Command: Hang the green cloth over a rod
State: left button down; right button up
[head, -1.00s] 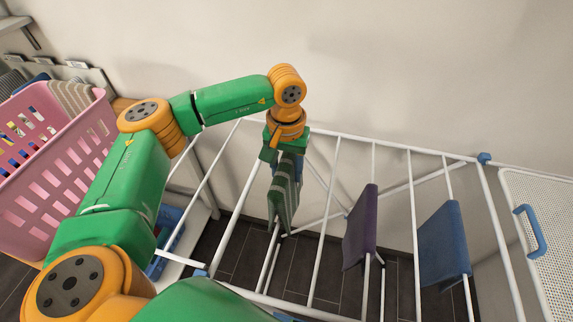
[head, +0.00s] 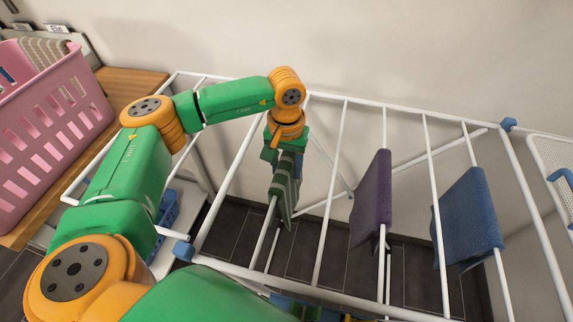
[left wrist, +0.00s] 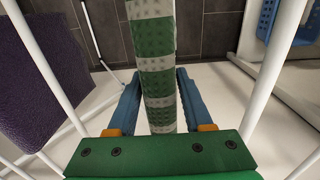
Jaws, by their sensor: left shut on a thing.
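The green cloth (head: 288,180) has green and grey stripes and hangs down, narrow and edge-on. My left gripper (head: 284,152) is shut on its upper part. In the left wrist view the cloth (left wrist: 156,50) runs between the two blue fingers (left wrist: 157,105). White rods run on both sides of it, including a rod (head: 330,185) to its right. Another rod (head: 264,235) comes out below the cloth; I cannot tell whether the cloth touches it. My right gripper cannot be made out.
A purple cloth (head: 371,200) and a blue cloth (head: 468,220) hang on rods to the right. A pink basket (head: 50,130) stands on a wooden surface (head: 130,85) at the left. The wall is close behind the rack's far rail (head: 385,104).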

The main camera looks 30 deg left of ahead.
pick_arm(q)
jog(key=shift+f, duration=0.2)
jog(key=shift+c, duration=1.1)
grip_release()
